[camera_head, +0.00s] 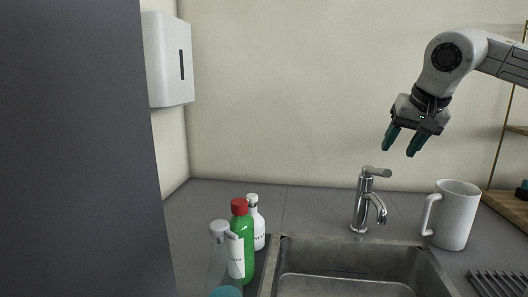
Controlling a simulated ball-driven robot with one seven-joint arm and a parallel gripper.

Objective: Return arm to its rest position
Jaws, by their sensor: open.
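My gripper (401,142) is at the upper right, raised above the counter and pointing down. Its two teal fingers are apart, with nothing between them. It appears above and to the right of the chrome faucet (364,200) and above the white mug (457,215). My arm (480,50) comes in from the right edge. The gripper touches nothing that I can see.
A metal sink (345,286) is set in the grey counter (310,208). Left of it stand a green bottle with a red cap (242,240), a white bottle (257,225) and a grey-topped bottle (221,245). A drying rack (492,284) and wooden shelf (508,203) are right. A dark panel fills the left.

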